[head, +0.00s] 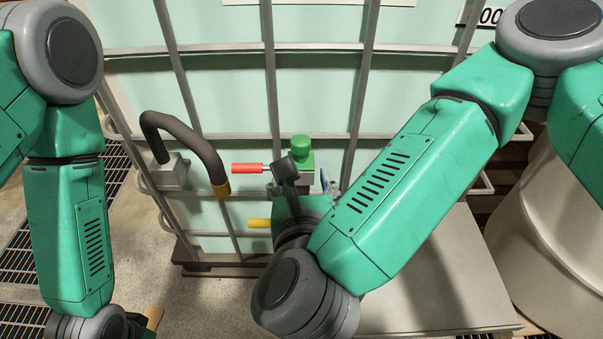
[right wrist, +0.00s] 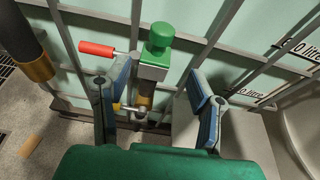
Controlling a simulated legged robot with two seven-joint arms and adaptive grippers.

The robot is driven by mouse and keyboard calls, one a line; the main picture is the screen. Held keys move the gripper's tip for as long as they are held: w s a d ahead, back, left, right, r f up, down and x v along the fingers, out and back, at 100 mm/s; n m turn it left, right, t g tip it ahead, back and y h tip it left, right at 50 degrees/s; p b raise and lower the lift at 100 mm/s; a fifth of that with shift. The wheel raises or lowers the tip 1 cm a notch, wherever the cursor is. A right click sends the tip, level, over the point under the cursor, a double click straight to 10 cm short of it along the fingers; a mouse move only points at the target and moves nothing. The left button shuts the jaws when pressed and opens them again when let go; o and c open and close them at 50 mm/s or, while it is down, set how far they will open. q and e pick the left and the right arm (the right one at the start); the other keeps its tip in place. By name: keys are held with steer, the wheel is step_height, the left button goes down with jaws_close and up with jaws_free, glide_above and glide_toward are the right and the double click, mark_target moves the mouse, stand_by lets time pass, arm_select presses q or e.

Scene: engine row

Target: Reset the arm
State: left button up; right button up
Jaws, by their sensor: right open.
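My right arm reaches in from the right of the head view to a valve with a green cap (head: 301,146). The right gripper (head: 305,180) is partly hidden by its own wrist. In the right wrist view the gripper (right wrist: 163,88) has its two fingers wide apart, one on each side of the green valve (right wrist: 157,55), with nothing between the tips that looks held. A red handle (head: 247,168) sticks out left of the valve. My left arm hangs at the left, and its gripper is below the picture.
A pale tank in a metal cage (head: 220,100) stands behind. A dark bent hose (head: 190,137) with a brass end hangs left of the valve. A yellow handle (head: 258,222) sits lower. A grey platform (head: 430,280) lies at right, beside a white barrel (head: 545,250).

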step_height(320, 180, down, 9)
steer(key=s+d+n+g+y+p, duration=0.3)
steer(key=n+p, duration=0.1)
steer(key=n, duration=0.9)
steer(key=s+d+f+n+g+p, duration=0.1)
steer(key=s+d+f+n+g, duration=0.1)
steer(key=d+f+n, duration=0.1)
steer(key=s+d+f+n+g+p, duration=0.1)
steer(key=s+d+f+n+g, duration=0.1)
steer(key=d+n, duration=0.3)
steer(key=s+d+f+n+g+h+p, duration=0.1)
steer(key=s+d+f+n+g, duration=0.1)
steer(key=n, duration=0.5)
steer(key=shift+s+d+f+g+p, duration=0.15)
steer(key=shift+s+d+f, duration=0.3)
steer(key=shift+s+d, duration=0.25)
steer(key=shift+s+d+f+g+p, duration=0.15)
steer(key=shift+s+d+f, duration=0.35)
steer(key=shift+d, duration=0.25)
steer(key=s+d+n+g+h+p, duration=0.1)
steer(key=s+d+n+g, duration=0.1)
steer(key=s+d+n, duration=0.2)
steer(key=s+d+n+g+h+p, duration=0.1)
steer(key=s+d+n+g, duration=0.1)
steer(key=d, duration=0.6)
steer(key=shift+s+n, duration=0.85)
steer(key=shift+n, duration=0.25)
steer(key=shift+w+f, duration=0.1)
